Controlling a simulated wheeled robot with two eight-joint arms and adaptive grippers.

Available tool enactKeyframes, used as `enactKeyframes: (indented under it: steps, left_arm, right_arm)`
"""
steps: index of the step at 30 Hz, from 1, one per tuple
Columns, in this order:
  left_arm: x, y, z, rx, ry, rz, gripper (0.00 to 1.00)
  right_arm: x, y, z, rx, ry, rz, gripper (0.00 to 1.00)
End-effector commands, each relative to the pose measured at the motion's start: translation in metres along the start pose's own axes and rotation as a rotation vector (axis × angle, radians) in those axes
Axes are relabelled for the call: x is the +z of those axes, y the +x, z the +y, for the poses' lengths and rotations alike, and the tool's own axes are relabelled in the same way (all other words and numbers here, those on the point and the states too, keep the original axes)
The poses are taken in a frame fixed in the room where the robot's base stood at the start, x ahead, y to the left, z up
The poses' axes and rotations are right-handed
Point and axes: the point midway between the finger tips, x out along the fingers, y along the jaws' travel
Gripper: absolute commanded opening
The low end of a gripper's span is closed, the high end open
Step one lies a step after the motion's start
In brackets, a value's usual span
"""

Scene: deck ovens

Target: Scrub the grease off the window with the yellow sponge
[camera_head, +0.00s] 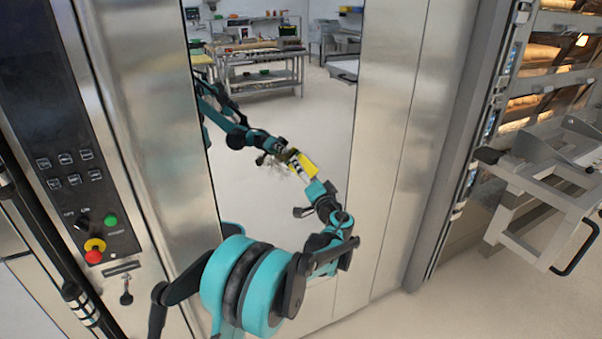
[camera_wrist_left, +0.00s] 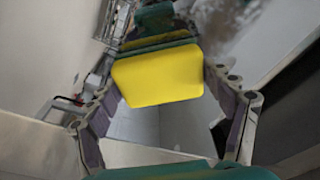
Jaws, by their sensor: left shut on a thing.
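The yellow sponge (camera_head: 304,165) is in my left gripper (camera_head: 312,181), held against or very close to the tall reflective window (camera_head: 285,230) in the head view. I cannot tell whether it touches the glass. In the left wrist view the sponge (camera_wrist_left: 158,76) fills the space between the two fingers, with its reflection just beyond it. A greyish grease smudge (camera_head: 281,158) shows on the glass just left of the sponge. It also shows in the left wrist view (camera_wrist_left: 226,18), above and right of the sponge. My right gripper is not in view.
The window mirrors my arm and a room with tables. Steel frame panels (camera_head: 400,130) flank it. A control panel (camera_head: 70,150) with buttons and a red knob is at the left.

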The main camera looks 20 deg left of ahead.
Motion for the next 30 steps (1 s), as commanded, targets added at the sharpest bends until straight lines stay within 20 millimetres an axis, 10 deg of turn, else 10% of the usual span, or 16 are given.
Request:
enactKeyframes:
  steps: [30]
  left_arm:
    - [0.052, -0.007, -0.042, -0.002, 0.001, -0.002, 0.58]
  right_arm:
    - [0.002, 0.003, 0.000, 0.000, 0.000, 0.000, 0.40]
